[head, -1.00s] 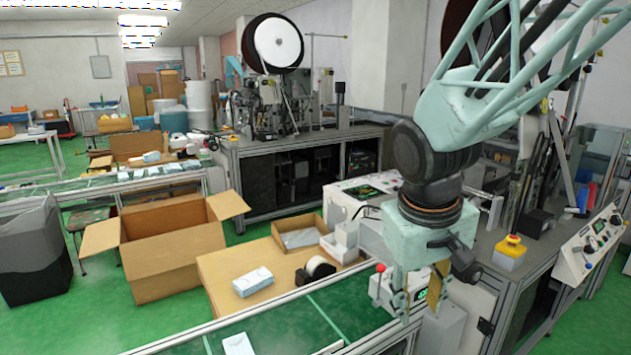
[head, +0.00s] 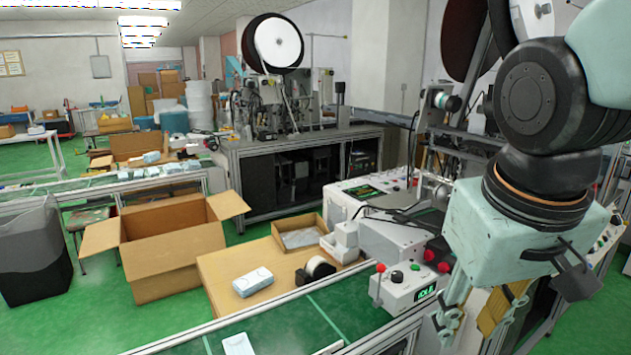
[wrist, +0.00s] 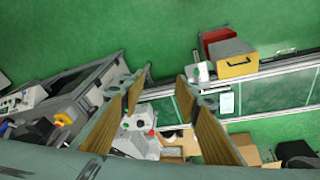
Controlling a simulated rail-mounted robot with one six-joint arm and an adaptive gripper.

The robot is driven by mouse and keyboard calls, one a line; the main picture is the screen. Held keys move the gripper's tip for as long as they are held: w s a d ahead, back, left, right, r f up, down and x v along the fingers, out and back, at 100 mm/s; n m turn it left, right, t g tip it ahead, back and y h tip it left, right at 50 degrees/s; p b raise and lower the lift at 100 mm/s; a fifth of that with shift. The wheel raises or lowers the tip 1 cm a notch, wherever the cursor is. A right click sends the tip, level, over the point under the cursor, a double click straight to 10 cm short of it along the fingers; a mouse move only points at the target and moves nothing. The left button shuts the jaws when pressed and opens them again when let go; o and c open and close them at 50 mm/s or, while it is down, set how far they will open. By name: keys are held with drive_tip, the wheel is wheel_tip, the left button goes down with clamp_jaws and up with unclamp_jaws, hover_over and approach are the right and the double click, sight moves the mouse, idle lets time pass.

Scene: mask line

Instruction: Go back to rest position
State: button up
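My gripper (head: 468,322) hangs at the right of the head view, in front of the machine with the red-knobbed lever. In the wrist view its two wood-coloured finger pads (wrist: 165,110) stand wide apart with nothing between them. The gripper is open and empty, held above the equipment. The tip of one finger is close to the lower edge of the head view.
A control box with a red-knobbed lever (head: 405,287) stands left of my gripper. A green conveyor (head: 335,310) runs along the front. A table holds a white mask packet (head: 253,282). An open cardboard box (head: 172,268) stands on the floor at left.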

drive_tip(key=s+r+m, duration=0.1)
drive_tip(key=s+r, duration=0.1)
drive_tip(key=s, duration=0.8)
drive_tip(key=shift+s+a+r+t+y, duration=0.3)
drive_tip(key=shift+s+a+t+y, duration=0.05)
drive_tip(key=shift+t+y, duration=0.05)
drive_tip(key=shift+c, duration=1.3)
